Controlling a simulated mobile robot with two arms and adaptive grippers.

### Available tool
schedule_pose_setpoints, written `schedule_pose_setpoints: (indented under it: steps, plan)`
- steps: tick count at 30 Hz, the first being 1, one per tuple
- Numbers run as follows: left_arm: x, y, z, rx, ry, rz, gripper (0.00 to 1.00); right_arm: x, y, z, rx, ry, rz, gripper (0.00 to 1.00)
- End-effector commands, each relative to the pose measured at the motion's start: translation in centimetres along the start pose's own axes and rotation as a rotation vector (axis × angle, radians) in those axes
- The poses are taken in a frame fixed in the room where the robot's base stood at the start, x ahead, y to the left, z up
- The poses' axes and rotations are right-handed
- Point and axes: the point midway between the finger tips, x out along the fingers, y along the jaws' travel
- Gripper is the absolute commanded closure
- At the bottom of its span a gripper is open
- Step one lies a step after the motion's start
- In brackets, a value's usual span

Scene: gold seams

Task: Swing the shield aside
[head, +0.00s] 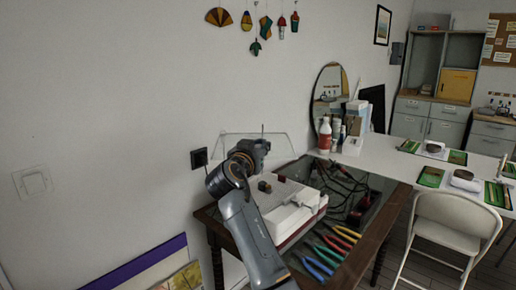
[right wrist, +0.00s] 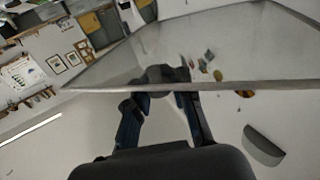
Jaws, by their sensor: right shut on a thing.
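The shield (head: 281,145) is a clear, thin pane standing over the back of the dark work table, near the wall. In the right wrist view the shield (right wrist: 110,75) spans the upper part of the picture, with its edge running across just beyond my fingertips. My right gripper (head: 258,146) is at the pane, reached by my arm from below. In the right wrist view its two dark fingers (right wrist: 167,98) are closed around a dark, rounded part at the shield's edge. That part is mostly hidden by the fingers. My left gripper is in neither view.
Below the shield, a white box-like unit (head: 287,219) stands on the dark table (head: 338,266). Several coloured pliers (head: 323,252) lie at the table's front, with dark cables (head: 345,185) behind. A red-labelled bottle (head: 325,135) and a round mirror (head: 328,92) stand at the back.

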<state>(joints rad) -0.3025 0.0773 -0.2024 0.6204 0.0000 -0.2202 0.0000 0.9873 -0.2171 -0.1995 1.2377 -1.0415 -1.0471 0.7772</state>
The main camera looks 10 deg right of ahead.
Motion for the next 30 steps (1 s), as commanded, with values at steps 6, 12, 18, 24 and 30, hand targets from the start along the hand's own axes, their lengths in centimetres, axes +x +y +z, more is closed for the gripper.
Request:
schedule_pose_setpoints:
  steps: [6, 12, 18, 24, 30]
  plan:
    - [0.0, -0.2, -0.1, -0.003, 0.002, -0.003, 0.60, 0.2, 0.4, 0.5, -0.003, -0.010, 0.012, 0.71]
    - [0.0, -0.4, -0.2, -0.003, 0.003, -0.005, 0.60, 0.1, 0.3, 0.3, -0.001, -0.007, 0.007, 0.57]
    - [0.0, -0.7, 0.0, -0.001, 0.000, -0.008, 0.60, -0.1, 0.1, 0.2, 0.000, -0.005, 0.004, 0.57]
    - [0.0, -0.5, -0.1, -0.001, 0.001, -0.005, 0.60, -2.5, 0.1, 0.3, 0.002, -0.006, 0.002, 0.57]
    - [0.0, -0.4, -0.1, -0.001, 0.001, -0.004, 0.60, -5.8, 0.3, 0.3, 0.002, -0.007, 0.006, 0.57]
